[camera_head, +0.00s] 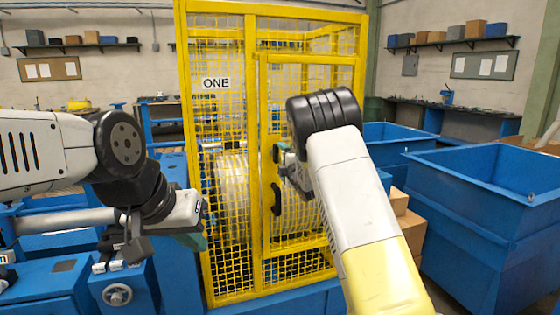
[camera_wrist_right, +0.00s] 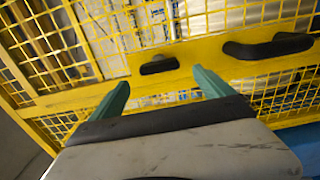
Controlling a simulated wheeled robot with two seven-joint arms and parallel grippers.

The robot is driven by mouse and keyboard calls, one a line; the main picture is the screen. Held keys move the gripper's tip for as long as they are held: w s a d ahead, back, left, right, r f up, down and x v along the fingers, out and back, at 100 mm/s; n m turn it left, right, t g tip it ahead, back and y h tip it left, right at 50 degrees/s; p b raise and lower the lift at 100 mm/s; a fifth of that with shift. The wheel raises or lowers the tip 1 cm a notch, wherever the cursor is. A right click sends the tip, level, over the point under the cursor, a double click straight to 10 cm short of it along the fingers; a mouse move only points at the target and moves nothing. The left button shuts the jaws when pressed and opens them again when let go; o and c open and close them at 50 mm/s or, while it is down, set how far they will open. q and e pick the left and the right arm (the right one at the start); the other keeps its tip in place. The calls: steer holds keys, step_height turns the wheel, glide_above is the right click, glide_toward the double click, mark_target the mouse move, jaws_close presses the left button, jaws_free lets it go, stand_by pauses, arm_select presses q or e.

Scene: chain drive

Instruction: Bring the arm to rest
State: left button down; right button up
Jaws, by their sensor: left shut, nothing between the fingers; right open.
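My right arm reaches up in the middle of the head view, and its gripper (camera_head: 284,160) is near the yellow mesh guard door (camera_head: 262,100), partly hidden behind the arm. In the right wrist view the two green fingers of my right gripper (camera_wrist_right: 160,86) are spread apart with nothing between them. They point at the door frame, near a small black latch (camera_wrist_right: 158,65) and a long black handle (camera_wrist_right: 268,47). The handle also shows in the head view (camera_head: 276,199). My left gripper (camera_head: 196,240) is shut and empty, left of the guard, its green fingers partly visible.
The yellow guard labelled ONE (camera_head: 216,84) looks closed around a large pale drum (camera_head: 232,185). Blue bins (camera_head: 480,220) stand at the right, with cardboard boxes (camera_head: 408,225) beside them. A blue machine with a handwheel (camera_head: 118,294) is below my left arm.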

steer(key=s+d+r+m+g+h, duration=0.2)
steer(key=s+d+r+m+h, duration=0.3)
steer(key=d+m, duration=0.4)
steer(key=s+d+r+m+g+y, duration=0.1)
steer(key=s+d+m, duration=0.1)
steer(key=s, duration=0.4)
steer(key=s+d+r+m+g, duration=0.1)
steer(key=s+d+m+g, duration=0.1)
steer(key=s, duration=0.5)
steer(key=s+f+m+g, duration=0.2)
steer(key=s+m+g, duration=0.1)
steer(key=s, duration=1.4)
steer(key=s+f+m+g, duration=0.2)
steer(key=s+m, duration=0.3)
steer(key=s, duration=1.1)
steer(key=shift+s+a+f+g+y, duration=0.3)
steer(key=shift+s+a+f+g, duration=0.1)
steer(key=shift+g, duration=0.1)
